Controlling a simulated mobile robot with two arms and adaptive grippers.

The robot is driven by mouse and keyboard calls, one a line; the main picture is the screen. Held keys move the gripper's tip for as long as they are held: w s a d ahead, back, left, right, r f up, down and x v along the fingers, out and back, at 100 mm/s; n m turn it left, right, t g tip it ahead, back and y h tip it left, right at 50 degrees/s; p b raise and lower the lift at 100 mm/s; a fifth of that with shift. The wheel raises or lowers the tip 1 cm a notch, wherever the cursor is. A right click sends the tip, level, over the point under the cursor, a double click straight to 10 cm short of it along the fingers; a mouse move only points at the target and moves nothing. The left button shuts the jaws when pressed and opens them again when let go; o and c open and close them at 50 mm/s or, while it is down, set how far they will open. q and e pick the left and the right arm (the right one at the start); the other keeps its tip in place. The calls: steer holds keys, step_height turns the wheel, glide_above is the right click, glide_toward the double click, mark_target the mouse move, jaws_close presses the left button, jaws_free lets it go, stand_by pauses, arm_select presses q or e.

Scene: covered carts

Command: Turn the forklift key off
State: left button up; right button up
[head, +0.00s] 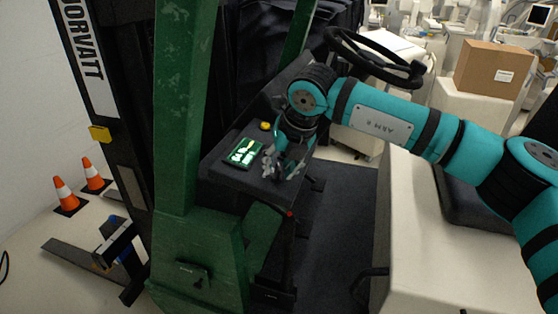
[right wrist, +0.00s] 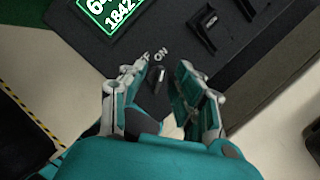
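The forklift key (right wrist: 158,78) is a small dark upright piece on the dark dashboard, just below the white OFF and ON lettering, and the first letter of OFF is partly hidden. It appears to lean towards ON, but its exact angle is hard to tell. My right gripper (right wrist: 161,70) is open, with one finger on each side of the key and gaps between. In the head view my right gripper (head: 281,171) is low over the dashboard (head: 232,183), and the key cannot be made out there. My left gripper is not in view.
A lit green display (head: 244,152) and a yellow button (head: 265,126) are on the dashboard, near black levers (right wrist: 207,22). A green forklift post (head: 183,110) stands to the left, and the steering wheel (head: 375,58) is behind my right arm. Orange cones (head: 66,195) stand far left.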

steer(key=shift+f, duration=0.3)
jaws_close()
